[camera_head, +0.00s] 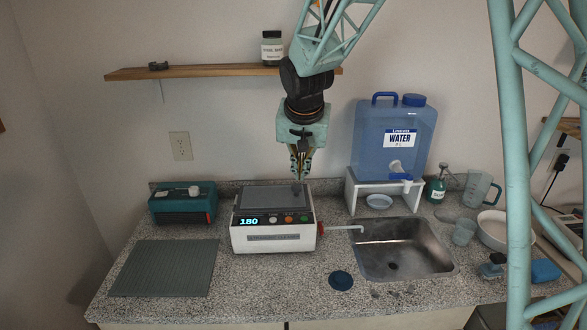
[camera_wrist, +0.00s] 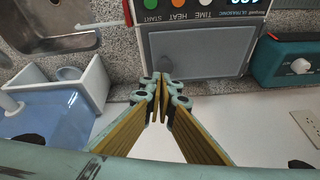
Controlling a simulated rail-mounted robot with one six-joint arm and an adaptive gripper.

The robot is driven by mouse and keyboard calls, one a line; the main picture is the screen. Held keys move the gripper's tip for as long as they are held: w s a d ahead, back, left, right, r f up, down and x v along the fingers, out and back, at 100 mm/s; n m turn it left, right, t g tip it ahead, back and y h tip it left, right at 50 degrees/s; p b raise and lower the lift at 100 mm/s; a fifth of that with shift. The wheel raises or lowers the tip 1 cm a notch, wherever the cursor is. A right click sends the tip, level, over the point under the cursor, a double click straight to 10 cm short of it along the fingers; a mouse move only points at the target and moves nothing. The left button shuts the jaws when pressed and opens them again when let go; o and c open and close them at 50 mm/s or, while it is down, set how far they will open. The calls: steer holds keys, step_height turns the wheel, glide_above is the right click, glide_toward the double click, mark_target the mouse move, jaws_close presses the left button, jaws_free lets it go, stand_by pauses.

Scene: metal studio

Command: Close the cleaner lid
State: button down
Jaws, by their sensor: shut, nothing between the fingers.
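The cleaner (camera_head: 272,241) is a white box on the counter, with a blue "180" display and coloured buttons along its front. Its grey lid (camera_head: 262,199) appears to lie flat over the top. The lid also shows in the wrist view (camera_wrist: 208,45), with a small dark knob (camera_wrist: 166,65) on it. My gripper (camera_head: 299,178) points down above the lid's back right part. Its fingers (camera_wrist: 162,80) are shut with nothing between them. In the wrist view the fingertips overlap the lid's edge close to the knob. I cannot tell whether they touch it.
The sink (camera_head: 405,250) is right of the cleaner, with a water jug (camera_head: 378,145) on a white stand (camera_head: 352,193) behind it. A teal device (camera_head: 170,208) and a ribbed mat (camera_head: 163,268) are on the left. A wooden shelf (camera_head: 210,71) hangs behind my arm.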

steer(key=b, duration=0.2)
glide_above(305, 199)
steer(key=w, duration=0.1)
steer(key=shift+d+f, duration=0.1)
steer(key=shift+f, duration=2)
steer(key=shift+r, duration=0.1)
steer(key=shift+r+p, duration=0.8)
steer(key=shift+r, duration=0.6)
steer(key=s+d+r+p, duration=0.2)
steer(key=s+d+r, duration=0.1)
steer(key=d, duration=0.6)
steer(key=shift+r, duration=0.7)
steer(key=shift+s+d, duration=0.1)
